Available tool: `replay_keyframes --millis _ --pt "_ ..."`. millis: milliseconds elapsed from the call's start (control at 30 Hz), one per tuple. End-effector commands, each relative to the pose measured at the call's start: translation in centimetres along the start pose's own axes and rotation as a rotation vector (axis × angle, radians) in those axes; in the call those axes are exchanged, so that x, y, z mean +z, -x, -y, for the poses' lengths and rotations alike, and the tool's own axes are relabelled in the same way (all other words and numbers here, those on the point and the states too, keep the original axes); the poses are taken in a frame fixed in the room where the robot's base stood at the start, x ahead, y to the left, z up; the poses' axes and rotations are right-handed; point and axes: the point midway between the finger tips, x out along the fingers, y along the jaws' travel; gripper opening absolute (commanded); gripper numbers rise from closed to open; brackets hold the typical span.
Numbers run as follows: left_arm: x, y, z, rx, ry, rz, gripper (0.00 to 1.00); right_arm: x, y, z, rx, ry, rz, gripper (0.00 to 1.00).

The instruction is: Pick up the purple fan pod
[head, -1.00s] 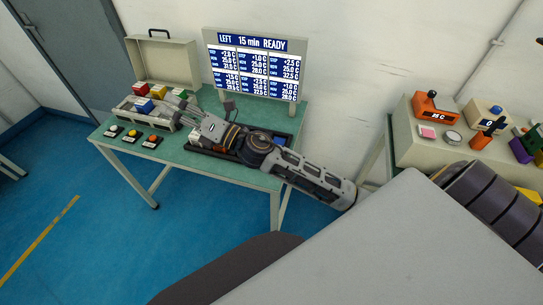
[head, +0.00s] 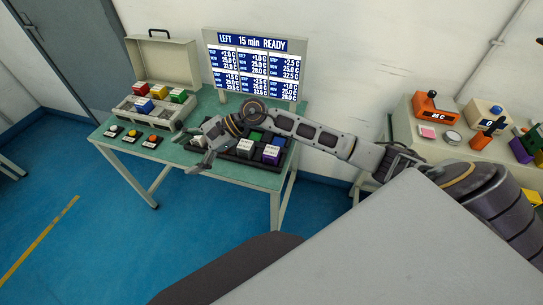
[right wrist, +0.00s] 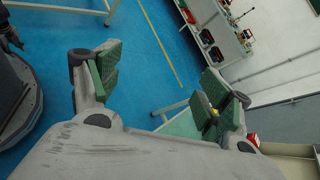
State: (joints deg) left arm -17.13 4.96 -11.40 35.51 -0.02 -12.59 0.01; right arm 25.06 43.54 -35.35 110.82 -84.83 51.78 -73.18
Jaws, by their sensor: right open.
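A block with purple sides and a pale labelled face (head: 271,154) sits at the right front of the black tray (head: 228,156) on the green table; it looks like the purple fan pod. Another purple block (head: 521,151) stands on the bench at the far right, too small to identify. My right gripper (head: 194,154) is open and empty over the table's front, left of the tray. In the right wrist view its two green-padded fingers stand wide apart with nothing between them (right wrist: 160,95). My left gripper is not in view.
A white-labelled block (head: 243,148) and a green block (head: 255,135) share the tray. An open case (head: 163,62) with coloured blocks stands at the back left. Several buttons (head: 133,136) line the front left edge. A display board (head: 254,64) stands behind.

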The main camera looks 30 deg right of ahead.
Motion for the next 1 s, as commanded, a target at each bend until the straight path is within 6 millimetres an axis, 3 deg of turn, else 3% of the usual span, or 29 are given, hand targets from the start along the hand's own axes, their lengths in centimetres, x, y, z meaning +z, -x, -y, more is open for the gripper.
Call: replay_keyframes --millis 267,467,600,800,1000 --pt "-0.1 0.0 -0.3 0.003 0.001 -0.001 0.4 -7.1 4.1 -0.6 0.203 0.229 -0.295 0.79" --pt "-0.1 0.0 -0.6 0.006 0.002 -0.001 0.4 -12.0 9.0 -0.5 0.363 0.346 -0.505 0.79" --pt "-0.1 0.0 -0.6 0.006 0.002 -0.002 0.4 -14.9 13.4 -0.1 0.481 0.4 -0.649 0.79" --pt "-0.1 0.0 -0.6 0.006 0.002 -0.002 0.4 -17.7 19.7 0.4 0.635 0.434 -0.821 0.79" --pt "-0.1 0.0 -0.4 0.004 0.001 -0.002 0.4 -18.7 23.0 0.5 0.715 0.434 -0.9 0.79"
